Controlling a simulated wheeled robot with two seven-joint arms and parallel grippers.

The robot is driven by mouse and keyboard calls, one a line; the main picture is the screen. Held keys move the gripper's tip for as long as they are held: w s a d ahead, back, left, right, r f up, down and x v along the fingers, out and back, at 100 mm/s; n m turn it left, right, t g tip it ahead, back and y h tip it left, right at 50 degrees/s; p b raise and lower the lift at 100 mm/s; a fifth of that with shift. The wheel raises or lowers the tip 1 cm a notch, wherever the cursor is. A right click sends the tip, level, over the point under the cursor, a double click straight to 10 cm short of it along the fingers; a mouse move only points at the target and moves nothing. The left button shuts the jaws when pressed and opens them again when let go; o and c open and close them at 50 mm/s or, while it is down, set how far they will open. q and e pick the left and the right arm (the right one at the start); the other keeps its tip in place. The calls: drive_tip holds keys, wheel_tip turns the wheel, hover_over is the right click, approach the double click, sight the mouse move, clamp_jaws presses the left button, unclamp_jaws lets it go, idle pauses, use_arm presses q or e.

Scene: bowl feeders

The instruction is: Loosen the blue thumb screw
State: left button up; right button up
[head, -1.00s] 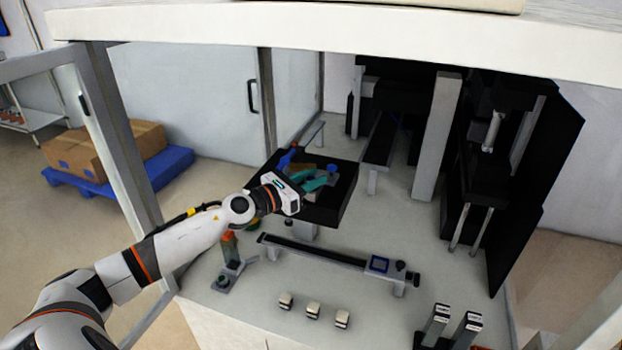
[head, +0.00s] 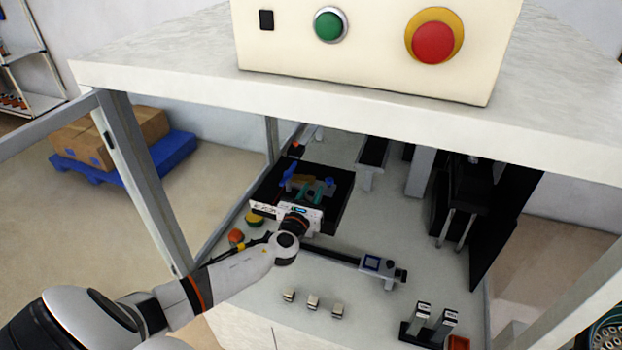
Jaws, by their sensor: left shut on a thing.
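The black feeder tray (head: 338,212) stands at the back left of the table inside the frame. Blue parts show on it, with a small round blue knob, seemingly the blue thumb screw (head: 330,182), at the right fingertip. My left gripper (head: 316,189) reaches over the tray from the front with its teal fingers. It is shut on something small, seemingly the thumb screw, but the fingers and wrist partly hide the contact. A longer blue part (head: 287,172) lies to the left of the fingers. My right gripper is not in view.
A white control box with a green button (head: 330,25) and a red button (head: 433,42) sits on the top panel (head: 180,75). A dark rail (head: 345,257) and several small white blocks are in front of the tray. A frame post (head: 150,190) stands left.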

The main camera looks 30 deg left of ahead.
use_arm(q)
drive_tip(key=n+y, duration=0.1)
drive_tip(key=y, duration=0.1)
drive_tip(key=n+g+y, duration=0.1)
drive_tip(key=y, duration=0.1)
drive_tip(key=shift+d+r+n+g+p, duration=0.1)
drive_tip(key=shift+n+g+p, duration=0.2)
drive_tip(key=shift+n+p, duration=0.1)
drive_tip(key=shift+n+g+y+b, duration=0.4)
drive_tip(key=shift+n+g+y, duration=1.4)
drive_tip(key=shift+y, duration=0.5)
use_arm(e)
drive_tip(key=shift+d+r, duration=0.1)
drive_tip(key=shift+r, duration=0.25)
use_arm(q)
drive_tip(key=o, duration=1)
drive_tip(key=shift+c, duration=0.2)
drive_tip(key=shift+s+d, duration=0.2)
drive_tip(key=b+v, duration=0.3)
drive_tip(key=v, duration=0.8)
drive_tip(key=shift+d, duration=0.2)
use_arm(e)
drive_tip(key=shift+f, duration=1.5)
